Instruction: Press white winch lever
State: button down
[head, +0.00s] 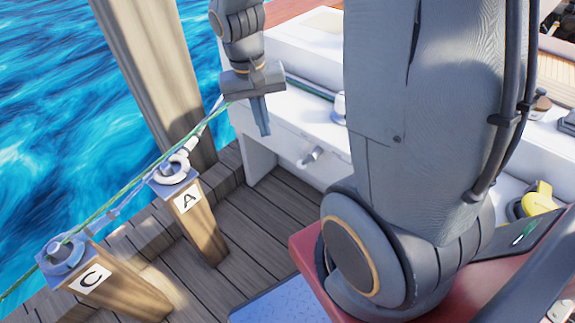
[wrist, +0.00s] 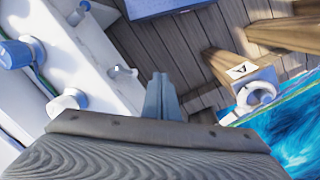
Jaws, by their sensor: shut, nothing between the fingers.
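My gripper (head: 263,128) is shut and empty, pointing down in front of the white boat side. Its closed fingers also show at the centre of the wrist view (wrist: 160,85). A small whitish lever (head: 312,157) sticks out from the white side panel, to the right of and below my gripper in the head view. In the wrist view the lever (wrist: 122,72) is up and left of the fingertips, apart from them. A rounded white winch (head: 339,107) stands on the ledge above, partly hidden by my arm; which winch the lever belongs to is unclear.
Wooden post A (head: 203,228) carries a white ring fitting (head: 175,170). Post C (head: 125,290) stands nearer. A green rope (head: 135,183) runs past both. A wooden mast (head: 160,70) rises behind my gripper. The plank deck (head: 262,215) below is mostly clear.

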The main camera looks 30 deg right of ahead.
aim_at(305, 162)
jog(key=w+d+f+m+h+b, duration=0.1)
jog(key=w+d+f+m+b, duration=0.1)
jog(key=f, duration=0.5)
jog(key=w+d+f+m+g+b, duration=0.1)
jog(key=w+d+f+m+b, duration=0.2)
jog(key=w+f+b, duration=0.4)
jog(key=shift+w+d+h, duration=0.4)
jog(key=shift+w, duration=0.35)
jog(key=shift+f, duration=0.15)
jog(key=s+d+f, duration=0.2)
jog(key=d+f, duration=0.1)
jog(key=f, duration=0.2)
jog(key=s+d+f+b, duration=0.1)
jog(key=s+d+f, duration=0.1)
jog(key=f, duration=0.3)
jog(key=shift+d, duration=0.4)
